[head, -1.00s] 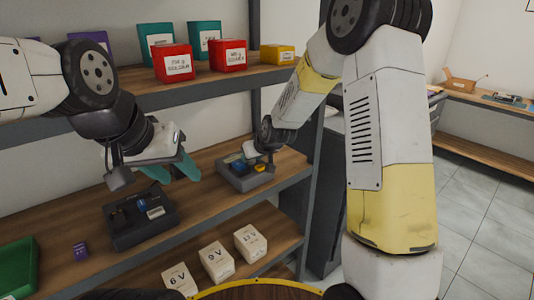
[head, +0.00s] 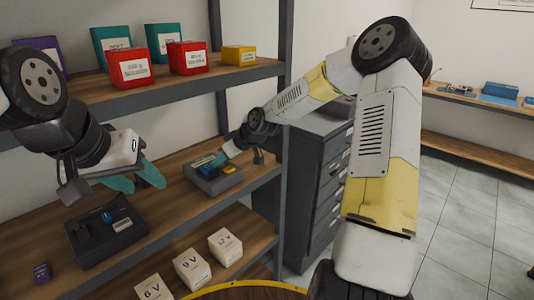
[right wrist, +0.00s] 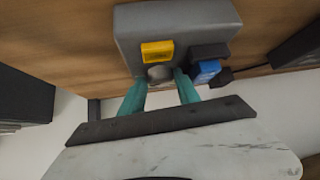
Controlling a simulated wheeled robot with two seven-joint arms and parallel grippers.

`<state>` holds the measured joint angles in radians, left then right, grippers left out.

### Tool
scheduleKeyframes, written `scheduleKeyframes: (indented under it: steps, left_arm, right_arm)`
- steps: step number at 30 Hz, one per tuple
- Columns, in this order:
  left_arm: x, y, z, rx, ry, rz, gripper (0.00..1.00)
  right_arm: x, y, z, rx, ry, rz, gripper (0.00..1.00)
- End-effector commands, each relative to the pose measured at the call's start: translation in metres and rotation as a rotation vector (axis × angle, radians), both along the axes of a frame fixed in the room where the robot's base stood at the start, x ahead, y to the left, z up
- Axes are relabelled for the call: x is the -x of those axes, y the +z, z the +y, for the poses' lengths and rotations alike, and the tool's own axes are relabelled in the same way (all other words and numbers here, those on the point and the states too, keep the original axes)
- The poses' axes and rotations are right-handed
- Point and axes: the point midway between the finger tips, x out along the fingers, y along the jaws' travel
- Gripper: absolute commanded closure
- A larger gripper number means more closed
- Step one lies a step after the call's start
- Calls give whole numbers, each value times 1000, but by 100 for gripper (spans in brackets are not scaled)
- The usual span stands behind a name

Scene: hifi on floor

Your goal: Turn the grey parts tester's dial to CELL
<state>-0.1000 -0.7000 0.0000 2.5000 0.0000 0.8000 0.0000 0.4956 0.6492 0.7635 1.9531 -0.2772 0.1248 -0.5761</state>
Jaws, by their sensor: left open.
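The grey parts tester (head: 204,184) sits on the middle shelf in the head view, a box with blue and yellow parts on top. In the right wrist view the tester (right wrist: 185,20) shows a yellow block (right wrist: 157,51), a blue part (right wrist: 206,70) and a round grey dial (right wrist: 160,73). My right gripper (right wrist: 160,80) has one teal finger on each side of the dial, very near it; I cannot tell whether they touch it. The dial's labels are not readable. My left gripper (head: 150,176) is open and empty above a darker device.
The dark device (head: 128,234) with a blue knob stands left on the same shelf. Red bins (head: 130,68) and a yellow bin (head: 239,55) are above; white voltage boxes (head: 190,266) are below. A grey drawer cabinet (head: 315,180) stands right of the shelf.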

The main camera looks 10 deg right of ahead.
Motion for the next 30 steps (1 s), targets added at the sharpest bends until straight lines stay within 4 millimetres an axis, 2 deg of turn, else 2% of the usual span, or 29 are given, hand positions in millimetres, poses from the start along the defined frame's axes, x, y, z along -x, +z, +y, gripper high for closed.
scheduleKeyframes:
  steps: [5,21,30]
  left_arm:
    - [0,0,0,0,0,0,54]
    - [0,0,0,0,0,0,54]
    - [0,0,0,0,0,0,54]
  right_arm:
    - [-2,-1,-2,-7,124,3,59]
    - [31,55,-48,1,124,0,59]
    - [65,47,-45,121,99,93,59]
